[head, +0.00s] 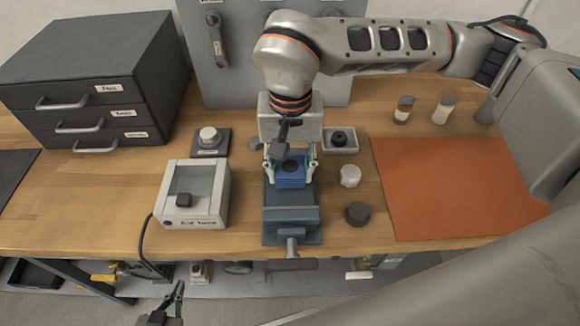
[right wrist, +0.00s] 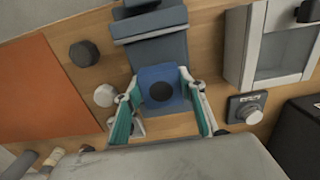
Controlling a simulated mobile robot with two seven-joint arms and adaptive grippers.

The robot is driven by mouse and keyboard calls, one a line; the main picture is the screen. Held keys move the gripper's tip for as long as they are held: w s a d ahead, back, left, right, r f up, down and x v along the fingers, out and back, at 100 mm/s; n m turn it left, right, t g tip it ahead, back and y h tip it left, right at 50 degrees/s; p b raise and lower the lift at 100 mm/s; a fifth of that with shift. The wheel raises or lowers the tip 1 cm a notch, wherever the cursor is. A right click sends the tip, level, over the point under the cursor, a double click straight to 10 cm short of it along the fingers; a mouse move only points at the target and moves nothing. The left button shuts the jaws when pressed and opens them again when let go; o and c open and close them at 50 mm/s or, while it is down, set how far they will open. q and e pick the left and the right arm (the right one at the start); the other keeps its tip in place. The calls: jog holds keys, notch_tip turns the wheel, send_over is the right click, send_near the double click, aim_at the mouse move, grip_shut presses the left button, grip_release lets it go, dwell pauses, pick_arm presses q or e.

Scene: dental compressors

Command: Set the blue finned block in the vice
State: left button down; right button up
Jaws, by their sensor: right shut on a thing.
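The blue finned block (head: 291,181) has a dark round spot on top. It also shows in the right wrist view (right wrist: 172,97). My right gripper (head: 290,172) points down and is shut on the block, with one finger on each side (right wrist: 160,78). The blue-grey vice (head: 291,215) stands at the table's front edge, its screw and handle toward me. The block is over the rear part of the vice, behind the front jaw; I cannot tell whether it rests on the bed. My left gripper (head: 174,297) is low at the bottom left, away from the vice; its finger gap is unclear.
A grey box with a clear lid (head: 190,194) stands left of the vice. A white knob (head: 350,175) and a black puck (head: 357,213) stand close on its right. A small tray (head: 340,150) is behind them. An orange mat (head: 440,190) lies bare at right.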

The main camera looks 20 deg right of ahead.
jog(key=shift+f+b, duration=1)
jog(key=shift+f, duration=0.35)
dwell(1.3)
jog(key=o, duration=1.8)
jog(key=shift+r+p, duration=1.95)
jog(key=shift+r, duration=1.55)
